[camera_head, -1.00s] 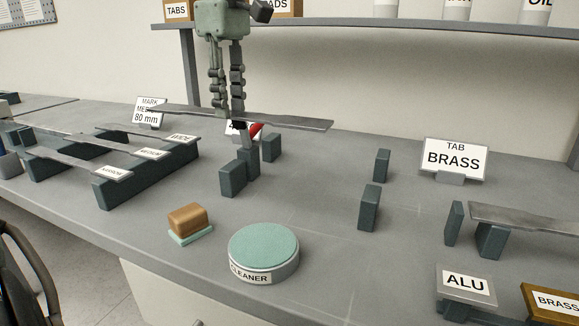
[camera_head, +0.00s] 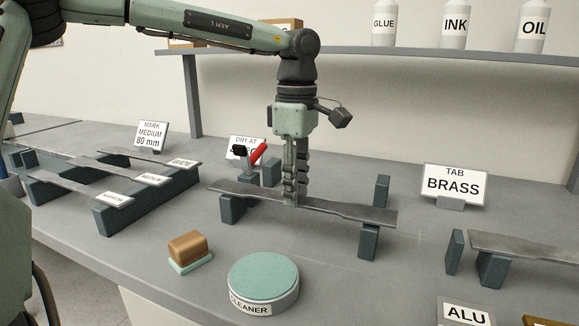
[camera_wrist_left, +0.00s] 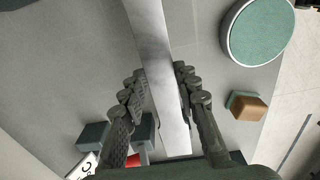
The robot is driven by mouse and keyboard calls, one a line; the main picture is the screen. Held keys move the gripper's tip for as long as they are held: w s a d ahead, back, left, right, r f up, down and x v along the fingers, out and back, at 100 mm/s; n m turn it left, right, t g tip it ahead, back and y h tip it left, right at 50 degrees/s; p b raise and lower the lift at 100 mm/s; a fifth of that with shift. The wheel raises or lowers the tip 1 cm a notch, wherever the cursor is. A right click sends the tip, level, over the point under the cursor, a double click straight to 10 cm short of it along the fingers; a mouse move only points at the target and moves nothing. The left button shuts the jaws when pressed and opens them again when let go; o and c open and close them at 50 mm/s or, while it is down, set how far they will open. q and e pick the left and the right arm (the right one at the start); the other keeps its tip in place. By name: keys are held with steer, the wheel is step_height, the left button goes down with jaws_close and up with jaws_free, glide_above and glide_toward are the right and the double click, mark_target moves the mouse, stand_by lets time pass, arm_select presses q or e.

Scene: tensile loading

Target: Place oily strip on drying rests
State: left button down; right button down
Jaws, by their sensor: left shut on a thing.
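My left gripper (camera_head: 296,200) is shut on a long grey metal strip (camera_head: 345,210), gripping near its middle. The strip runs left to right across dark drying rests: upright blocks at the left (camera_head: 233,209) and right (camera_head: 368,242), with blocks farther back (camera_head: 271,173) (camera_head: 382,189). Its ends are over the front blocks; I cannot tell whether it touches them. In the left wrist view the strip (camera_wrist_left: 153,50) passes between the gripper's fingers (camera_wrist_left: 158,100), with two blocks (camera_wrist_left: 143,130) low at left. My right gripper is not in view.
A red-handled item (camera_head: 258,153) stands behind the left rests, before a partly hidden "DRY AT" sign (camera_head: 240,142). A round cleaner pad (camera_head: 263,275) and brown block (camera_head: 187,247) lie in front. A strip rack (camera_head: 150,203) is left; another strip (camera_head: 530,245) is right.

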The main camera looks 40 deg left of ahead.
arm_select(q)
steer(key=shift+f, duration=0.2)
stand_by(0.3)
steer(key=c, duration=1.6)
jaws_free()
steer(key=shift+f, duration=0.1)
steer(key=o, duration=0.5)
steer(key=shift+c, duration=0.2)
